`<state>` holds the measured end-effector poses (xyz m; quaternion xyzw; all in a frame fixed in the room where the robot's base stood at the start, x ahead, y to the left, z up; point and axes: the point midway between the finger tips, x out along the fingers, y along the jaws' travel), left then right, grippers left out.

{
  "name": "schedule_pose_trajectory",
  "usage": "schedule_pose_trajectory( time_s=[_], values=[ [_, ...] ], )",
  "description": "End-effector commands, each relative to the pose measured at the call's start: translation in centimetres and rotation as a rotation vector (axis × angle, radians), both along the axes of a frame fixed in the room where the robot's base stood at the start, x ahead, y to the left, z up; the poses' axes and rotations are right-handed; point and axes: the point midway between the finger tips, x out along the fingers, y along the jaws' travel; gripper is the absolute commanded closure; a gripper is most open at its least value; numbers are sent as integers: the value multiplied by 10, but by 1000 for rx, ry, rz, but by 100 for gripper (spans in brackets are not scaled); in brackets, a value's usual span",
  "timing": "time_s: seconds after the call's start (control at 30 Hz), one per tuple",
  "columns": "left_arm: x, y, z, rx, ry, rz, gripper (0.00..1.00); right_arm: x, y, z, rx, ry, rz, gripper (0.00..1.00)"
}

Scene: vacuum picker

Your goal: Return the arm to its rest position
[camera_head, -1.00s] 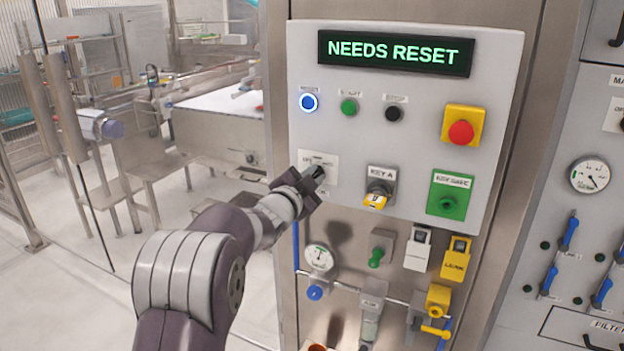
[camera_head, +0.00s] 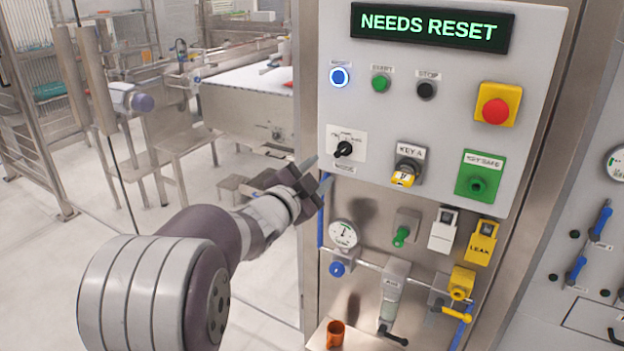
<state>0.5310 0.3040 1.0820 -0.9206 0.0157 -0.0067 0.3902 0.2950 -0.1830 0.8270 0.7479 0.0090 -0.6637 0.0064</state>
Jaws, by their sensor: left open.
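My left arm comes in from the lower left. Its gripper (camera_head: 318,176) is open and empty, at the left edge of the grey control panel (camera_head: 400,225), below and left of the black mode switch (camera_head: 344,149). The switch shows clear of the fingers, its pointer tilted. The display (camera_head: 431,27) at the panel's top reads NEEDS RESET. The reset button (camera_head: 339,76) is ringed in lit blue. My right gripper is not in view.
The panel also holds a red stop button (camera_head: 495,111), a key switch (camera_head: 405,175) and a green socket (camera_head: 480,178). Below are a gauge (camera_head: 343,234), valves, tags and an orange cup (camera_head: 335,334). Open floor (camera_head: 110,235) lies left, with a conveyor and metal tables behind.

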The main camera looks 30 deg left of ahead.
Motion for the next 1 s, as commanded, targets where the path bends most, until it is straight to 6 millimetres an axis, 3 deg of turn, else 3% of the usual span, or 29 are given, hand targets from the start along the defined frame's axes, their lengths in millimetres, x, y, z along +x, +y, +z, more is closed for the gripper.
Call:
schedule_pose_trajectory(
  time_s=[0.2, 0.7, 0.77, 0.87, 0.9, 1.0],
  values=[
    [-20, 1, 0, -1, 0, 0, 57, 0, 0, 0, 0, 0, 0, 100],
    [-20, 4, -4, -14, 21, 15, 57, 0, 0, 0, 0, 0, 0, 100],
    [-22, 15, -20, -58, 88, 74, 57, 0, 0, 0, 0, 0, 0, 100],
    [-47, 41, -78, -233, 315, 279, 57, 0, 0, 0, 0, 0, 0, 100],
    [-64, 41, -109, -328, 440, 366, 57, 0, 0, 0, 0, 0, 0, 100],
    [-112, 15, -174, -514, 736, 516, 57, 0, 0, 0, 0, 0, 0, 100]
  ],
)
